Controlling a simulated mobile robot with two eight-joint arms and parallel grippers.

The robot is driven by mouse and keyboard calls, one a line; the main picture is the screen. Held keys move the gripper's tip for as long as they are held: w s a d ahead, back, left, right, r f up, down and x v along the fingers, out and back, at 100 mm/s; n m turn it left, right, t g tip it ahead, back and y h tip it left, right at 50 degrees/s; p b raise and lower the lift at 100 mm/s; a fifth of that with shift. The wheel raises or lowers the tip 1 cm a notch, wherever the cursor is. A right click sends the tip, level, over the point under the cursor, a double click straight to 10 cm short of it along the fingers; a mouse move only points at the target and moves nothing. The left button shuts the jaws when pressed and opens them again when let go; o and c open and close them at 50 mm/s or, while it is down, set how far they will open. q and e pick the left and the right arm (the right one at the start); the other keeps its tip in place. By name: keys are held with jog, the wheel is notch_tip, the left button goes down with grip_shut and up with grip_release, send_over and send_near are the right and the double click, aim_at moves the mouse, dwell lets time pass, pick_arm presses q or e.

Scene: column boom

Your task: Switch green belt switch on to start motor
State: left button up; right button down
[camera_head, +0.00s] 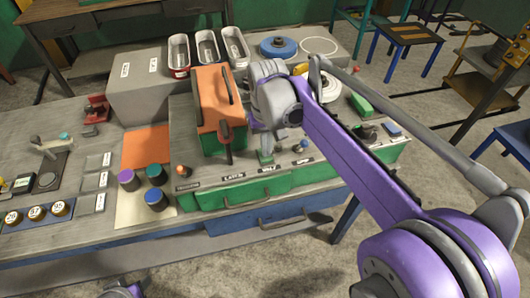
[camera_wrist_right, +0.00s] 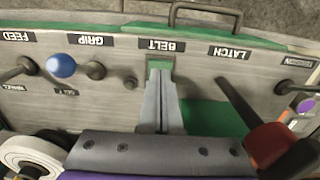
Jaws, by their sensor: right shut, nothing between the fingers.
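The green belt switch (camera_wrist_right: 160,66) sits on the grey panel top right by the BELT label (camera_wrist_right: 162,45), which reads upside down in the wrist view. My right gripper (camera_wrist_right: 161,88) is shut and empty. Its fingertips are right at the switch's near side and cover part of it; I cannot tell whether they touch. In the head view the right arm reaches over the panel from the right, and its wrist hides much of the area behind the BELT label (camera_head: 268,169). A small purple part of mine shows at the bottom left, but no left fingers are visible.
A latch lever (camera_wrist_right: 236,105) with a red end stands beside the fingers.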

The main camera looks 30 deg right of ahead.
pick_arm(q)
jog(key=shift+s+f+b, duration=0.25)
jog(key=shift+f+b, duration=0.25)
jog(key=shift+f, duration=0.2)
pick_arm(e)
jog(key=shift+f, duration=0.95)
jog(key=shift+r+p, duration=1.9)
jog(key=shift+r, duration=1.7)
pick_arm(q)
jog(key=r, duration=0.1)
jog(key=w+r, duration=0.1)
jog(key=r, duration=0.1)
jog(key=w+r, duration=0.1)
jog(key=r, duration=0.1)
jog(key=shift+w+r, duration=0.2)
jog(key=shift+s, duration=0.1)
pick_arm(e)
jog(key=s+a+f+n+t, duration=0.2)
jog(key=s+a+f+t, duration=0.4)
jog(key=s+f, duration=0.4)
jog(key=s, duration=0.3)
jog(key=shift+a+f+n, duration=0.25)
jog(key=shift+a+n, duration=0.05)
jog(key=shift+a, duration=0.1)
